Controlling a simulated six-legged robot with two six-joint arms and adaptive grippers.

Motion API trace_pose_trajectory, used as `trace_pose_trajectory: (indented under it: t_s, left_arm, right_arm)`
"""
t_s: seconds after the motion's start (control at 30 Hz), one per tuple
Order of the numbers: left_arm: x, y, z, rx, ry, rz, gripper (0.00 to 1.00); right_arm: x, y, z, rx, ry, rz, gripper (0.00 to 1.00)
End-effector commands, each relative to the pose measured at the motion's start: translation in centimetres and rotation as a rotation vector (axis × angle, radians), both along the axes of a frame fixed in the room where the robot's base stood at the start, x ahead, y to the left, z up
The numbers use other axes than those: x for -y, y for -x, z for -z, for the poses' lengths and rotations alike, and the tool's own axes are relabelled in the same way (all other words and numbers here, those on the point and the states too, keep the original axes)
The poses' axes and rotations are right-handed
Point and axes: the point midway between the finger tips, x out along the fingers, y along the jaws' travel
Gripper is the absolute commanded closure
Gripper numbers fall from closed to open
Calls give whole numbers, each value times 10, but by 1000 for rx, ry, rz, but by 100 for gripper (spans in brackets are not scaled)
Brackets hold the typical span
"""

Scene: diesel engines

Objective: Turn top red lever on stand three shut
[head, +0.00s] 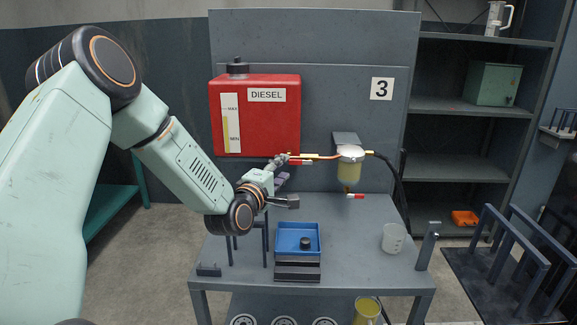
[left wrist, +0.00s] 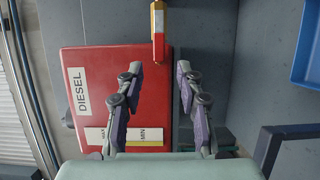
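The top red lever (head: 301,162) sits on the fuel line just right of the red diesel tank (head: 262,110), in front of the panel marked 3. In the left wrist view the red lever (left wrist: 158,38) shows at the top, its near end between the fingertips in the picture; I see no contact. My left gripper (head: 284,169) is open and empty, just left of the lever in the head view; its two fingers stand apart in the left wrist view (left wrist: 160,72). A lower red lever (head: 355,196) is under the filter bowl (head: 349,169). My right gripper is out of view.
The grey stand table (head: 350,255) holds a blue tray (head: 283,239) with a dark part in it, and a clear beaker (head: 393,238). A black hose (head: 394,180) curves down right of the filter. Shelves (head: 470,105) stand at the right.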

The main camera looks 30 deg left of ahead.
Motion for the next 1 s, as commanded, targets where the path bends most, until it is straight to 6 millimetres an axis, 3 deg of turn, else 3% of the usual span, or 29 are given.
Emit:
trace_pose_trajectory:
  t_s: [0.1,0.3,0.63,1.0]
  left_arm:
    - [0,-17,0,1,-4,4,63]
    - [-2,-34,0,1,-2,4,63]
    - [-2,-39,-1,1,0,3,63]
    - [-3,-39,-1,1,0,3,94]
  right_arm:
    - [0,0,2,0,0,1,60]
    - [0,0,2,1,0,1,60]
    - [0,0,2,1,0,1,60]
    - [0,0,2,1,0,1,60]
